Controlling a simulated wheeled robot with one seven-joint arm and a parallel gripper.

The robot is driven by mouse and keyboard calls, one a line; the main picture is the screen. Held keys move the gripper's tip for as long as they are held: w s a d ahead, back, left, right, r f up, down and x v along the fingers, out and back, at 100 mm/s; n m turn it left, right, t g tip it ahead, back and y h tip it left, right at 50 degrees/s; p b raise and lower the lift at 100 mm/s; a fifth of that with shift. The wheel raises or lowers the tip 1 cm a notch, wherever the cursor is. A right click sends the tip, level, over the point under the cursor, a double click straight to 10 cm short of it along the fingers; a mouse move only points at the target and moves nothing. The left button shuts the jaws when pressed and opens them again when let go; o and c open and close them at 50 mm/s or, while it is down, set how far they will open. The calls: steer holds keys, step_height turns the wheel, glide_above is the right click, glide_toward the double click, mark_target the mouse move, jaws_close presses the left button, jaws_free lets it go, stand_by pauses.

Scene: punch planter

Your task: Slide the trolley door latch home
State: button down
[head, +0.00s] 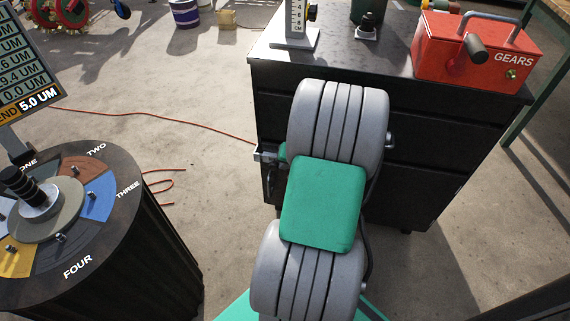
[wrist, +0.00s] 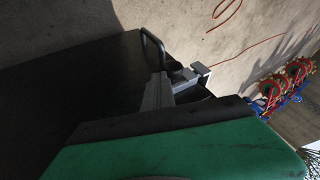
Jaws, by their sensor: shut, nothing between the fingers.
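The dark trolley (head: 425,160) stands ahead, its front largely covered by my arm. The grey metal latch (head: 264,155) is at the left edge of its front, and it also shows in the wrist view (wrist: 187,77). My gripper (wrist: 160,82) is shut and empty, with its grey fingers close beside the latch. Whether they touch it I cannot tell. The head view hides most of my gripper behind my arm. A dark curved handle (head: 271,182) is just below the latch. It shows at the top middle of the wrist view (wrist: 153,47).
A red GEARS box (head: 470,55) with a crank and a white scale stand (head: 296,35) are on the trolley top. A round table with numbered coloured sectors (head: 60,215) stands at left. A red cable (head: 180,121) runs over the floor, and bare floor lies between table and trolley.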

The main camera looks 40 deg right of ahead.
steer(key=s+d+f+p+v, duration=0.1)
steer(key=p+v, duration=0.3)
steer(key=v, duration=0.8)
steer(key=shift+s+d+p, duration=0.35)
steer(key=shift+s+d, duration=0.15)
steer(key=shift+d, duration=0.05)
steer(key=shift+r, duration=0.1)
steer(key=w+a+r+n+g+p, duration=0.1)
steer(key=w+a+r+n+p, duration=0.2)
steer(key=a+r+p, duration=0.65)
steer(key=w+a+r+n+g+p, duration=0.1)
steer(key=w+a+r+n+p, duration=0.15)
steer(key=a+r+p, duration=0.65)
steer(key=s+a+r+n+p, duration=0.1)
steer(key=a+r+p, duration=0.2)
steer(key=r, duration=0.4)
steer(key=s+a+r+n+g+p, duration=0.1)
steer(key=a+r+n+p, duration=0.1)
steer(key=a+r, duration=0.3)
steer(key=s+a+r+n+p, duration=0.1)
steer(key=a+r+p, duration=0.3)
steer(key=r, duration=0.6)
steer(key=shift+s+a+n+y+p, duration=0.35)
steer(key=shift+s+p, duration=0.15)
steer(key=shift+s, duration=0.1)
